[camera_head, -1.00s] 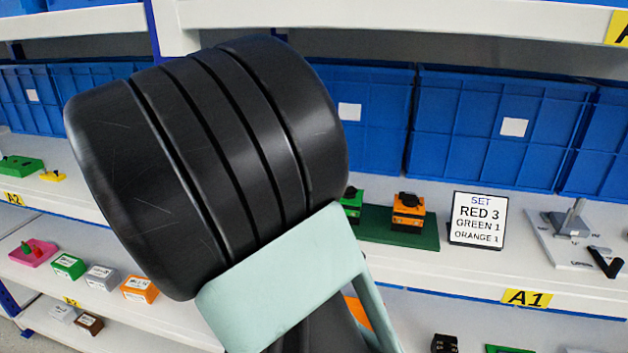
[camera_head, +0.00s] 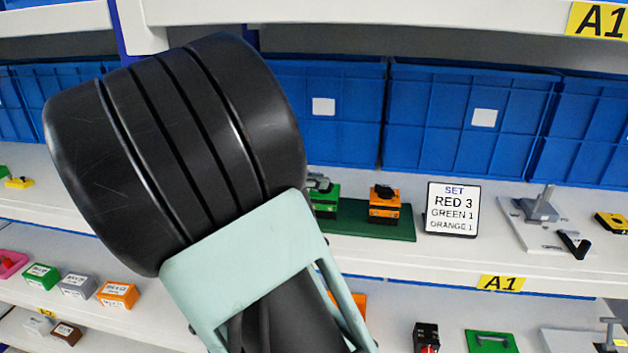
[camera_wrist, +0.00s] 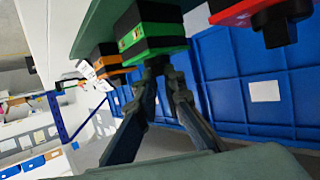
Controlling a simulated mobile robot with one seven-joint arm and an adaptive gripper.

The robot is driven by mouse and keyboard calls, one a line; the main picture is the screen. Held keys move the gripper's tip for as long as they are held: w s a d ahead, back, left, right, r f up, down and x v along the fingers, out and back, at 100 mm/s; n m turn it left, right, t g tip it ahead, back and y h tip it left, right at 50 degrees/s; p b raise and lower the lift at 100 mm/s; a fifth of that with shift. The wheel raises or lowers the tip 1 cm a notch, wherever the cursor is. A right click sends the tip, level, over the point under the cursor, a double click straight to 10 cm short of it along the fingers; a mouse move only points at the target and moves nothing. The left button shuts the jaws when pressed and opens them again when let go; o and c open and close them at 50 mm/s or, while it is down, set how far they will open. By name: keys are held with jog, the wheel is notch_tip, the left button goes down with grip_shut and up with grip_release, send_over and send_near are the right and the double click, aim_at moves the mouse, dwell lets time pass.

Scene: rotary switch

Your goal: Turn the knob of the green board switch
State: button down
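The green switch (camera_head: 325,201) stands on a dark green board (camera_head: 345,224) on the shelf, partly behind my arm. The wrist view shows the green switch (camera_wrist: 150,38) with its black knob (camera_wrist: 155,65) towards my gripper (camera_wrist: 162,77). The fingers converge at this knob, one on each side, and look shut on it. Which way the knob points is hidden. A grey fingertip also shows over the switch in the head view. The orange switch (camera_head: 384,203) is right of the green one. A red switch (camera_wrist: 262,10) shows in the wrist view; my arm hides it in the head view.
A sign (camera_head: 452,209) reads SET, RED 3, GREEN 1, ORANGE 1. A grey fixture (camera_head: 538,207) stands farther right. Blue bins (camera_head: 468,118) line the back of the shelf. A lower shelf (camera_head: 390,300) holds several small items.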

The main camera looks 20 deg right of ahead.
jog(key=shift+s+f+n+t+b, duration=0.1)
jog(key=shift+f+n+t+b, duration=0.15)
jog(key=shift+b, duration=0.4)
jog(key=shift+s+n+t+y+b, duration=0.1)
jog(key=shift+n+t+y+b, duration=0.3)
jog(key=shift+b, duration=0.5)
jog(key=n+t+b, duration=0.1)
jog(key=b, duration=0.1)
jog(key=t+b, duration=0.1)
jog(key=shift+s+d+f+n+y+b, duration=0.2)
jog(key=shift+n+y+b, duration=0.1)
jog(key=shift+n+b, duration=0.1)
jog(key=n+t+y+b, duration=0.1)
jog(key=b, duration=0.2)
jog(key=n+t+b, duration=0.2)
jog(key=b, duration=0.1)
jog(key=shift+s+d+r+y, duration=0.2)
jog(key=shift+s+y, duration=0.1)
jog(key=shift+y, duration=0.1)
jog(key=n+t+y+b, duration=0.2)
jog(key=b, duration=0.1)
jog(key=shift+s+d+r, duration=0.15)
jog(key=shift+r+n+y+b, duration=0.1)
jog(key=shift+n+y+b, duration=0.2)
jog(key=shift+n+b, duration=0.2)
jog(key=c, duration=2)
grip_release()
jog(key=shift+c, duration=0.2)
